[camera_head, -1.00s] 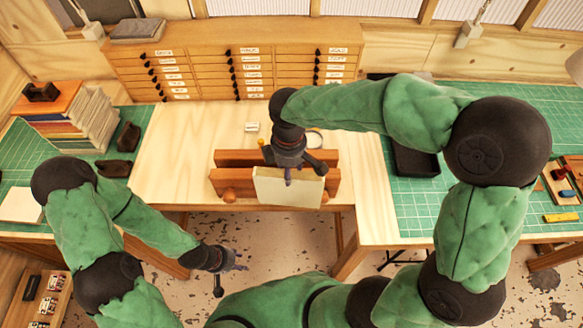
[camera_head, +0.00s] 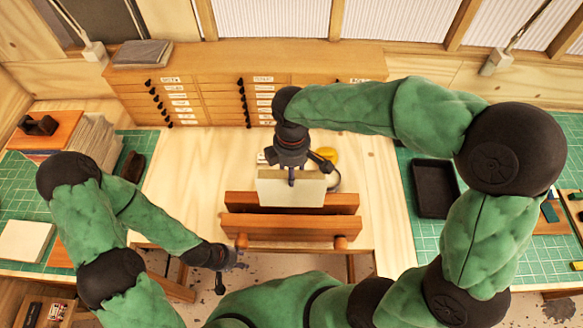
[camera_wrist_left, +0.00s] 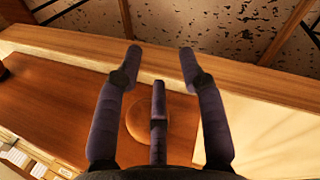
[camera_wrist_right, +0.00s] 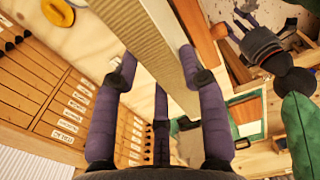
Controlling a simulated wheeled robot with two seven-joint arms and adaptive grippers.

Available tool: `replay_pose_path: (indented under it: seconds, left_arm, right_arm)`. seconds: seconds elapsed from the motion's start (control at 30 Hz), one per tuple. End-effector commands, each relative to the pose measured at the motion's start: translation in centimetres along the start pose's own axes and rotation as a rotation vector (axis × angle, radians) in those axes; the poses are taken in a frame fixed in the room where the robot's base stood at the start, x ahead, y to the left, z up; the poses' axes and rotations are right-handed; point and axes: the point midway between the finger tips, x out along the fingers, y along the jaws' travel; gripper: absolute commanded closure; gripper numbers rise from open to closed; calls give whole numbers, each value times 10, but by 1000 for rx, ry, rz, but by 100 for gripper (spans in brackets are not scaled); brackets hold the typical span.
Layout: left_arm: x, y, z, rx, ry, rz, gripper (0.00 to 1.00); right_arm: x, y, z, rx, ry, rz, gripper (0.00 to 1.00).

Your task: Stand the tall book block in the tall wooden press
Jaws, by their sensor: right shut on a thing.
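The pale book block (camera_head: 291,192) hangs upright from my right gripper (camera_head: 292,176), which is shut on its top edge. In the right wrist view the block (camera_wrist_right: 160,45) runs between the two fingers (camera_wrist_right: 157,65). The wooden press (camera_head: 290,228) has two reddish-brown beams with round knobs in front. The block overlaps the rear beam in the head view; its lower edge meets or hides part of that beam, and I cannot tell whether it is in the gap. My left gripper (camera_head: 228,257) is open and empty, left of the press; its fingers show in the left wrist view (camera_wrist_left: 160,52).
A wooden drawer cabinet (camera_head: 215,95) stands behind the pale table (camera_head: 185,190). A yellow round object (camera_head: 328,155) lies behind the press. A black tray (camera_head: 434,188) lies on the green mat at right. Stacked books (camera_head: 90,140) and a white block (camera_head: 22,240) are at left.

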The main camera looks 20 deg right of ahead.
Motion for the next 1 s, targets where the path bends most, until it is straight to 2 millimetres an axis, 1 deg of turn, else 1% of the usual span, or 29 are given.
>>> replay_pose_path:
  seconds: [0.17, 1.0]
  left_arm:
    - [5, -2, 0, 0, 0, 0, 60]
    - [34, -12, -2, 0, 1, 0, 60]
  right_arm:
    - [6, 1, 0, 1, 1, 2, 100]
    - [46, 1, 0, 1, 0, 1, 100]
